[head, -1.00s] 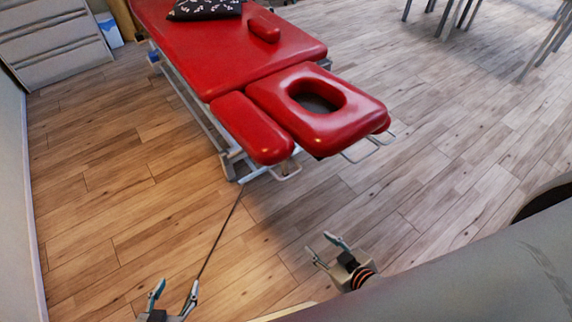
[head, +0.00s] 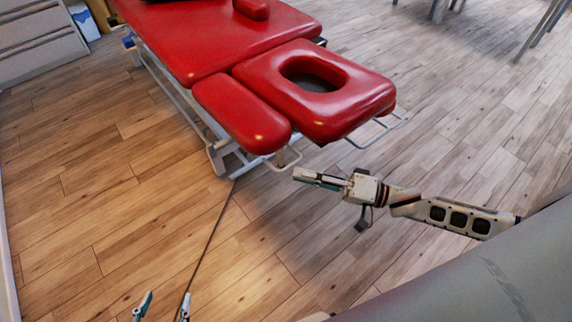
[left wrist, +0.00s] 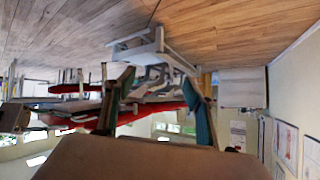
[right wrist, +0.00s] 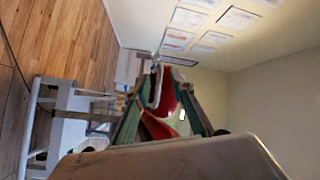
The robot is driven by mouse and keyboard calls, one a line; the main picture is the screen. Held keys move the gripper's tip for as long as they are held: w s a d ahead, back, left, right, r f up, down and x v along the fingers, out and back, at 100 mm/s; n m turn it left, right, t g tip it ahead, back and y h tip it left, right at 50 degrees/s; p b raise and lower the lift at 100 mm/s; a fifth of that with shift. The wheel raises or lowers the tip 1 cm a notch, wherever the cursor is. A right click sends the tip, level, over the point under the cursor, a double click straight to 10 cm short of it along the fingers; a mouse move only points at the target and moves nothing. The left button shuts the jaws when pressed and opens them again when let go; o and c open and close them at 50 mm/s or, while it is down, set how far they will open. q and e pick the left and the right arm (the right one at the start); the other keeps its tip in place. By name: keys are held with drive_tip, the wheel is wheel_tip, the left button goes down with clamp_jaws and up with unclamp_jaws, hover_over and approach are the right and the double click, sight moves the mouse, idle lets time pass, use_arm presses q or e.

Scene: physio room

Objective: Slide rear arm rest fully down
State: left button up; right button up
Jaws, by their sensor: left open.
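A red padded arm rest (head: 240,113) sits at the left of the treatment table's headrest (head: 315,90), with a metal loop handle (head: 284,161) under its near end. I cannot tell whether this is the rear one; a second arm rest is mostly hidden behind the headrest, where another metal loop (head: 384,130) shows. My right gripper (head: 306,178) points left, just right of the near handle and apart from it. In the right wrist view its fingers (right wrist: 160,100) are open, with red padding beyond them. My left gripper (head: 164,306) is open and empty, low over the floor.
The red table (head: 200,40) stands on a pale metal frame (head: 213,155). A dark cable (head: 212,240) runs across the floor. Grey drawers (head: 40,45) stand at the back left, and chair or table legs (head: 540,30) at the back right.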

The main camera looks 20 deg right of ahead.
sight(291, 165)
drive_tip(key=d+m+g+y+b, duration=0.1)
drive_tip(key=d+m+g+b, duration=0.1)
drive_tip(key=d, duration=0.2)
drive_tip(key=shift+g+y, duration=0.3)
drive_tip(key=shift+w+x, duration=0.15)
drive_tip(key=shift+x, duration=1.75)
drive_tip(key=shift+w+x, duration=0.15)
drive_tip(key=shift+x, duration=1.75)
drive_tip(key=shift+d, duration=0.15)
clamp_jaws()
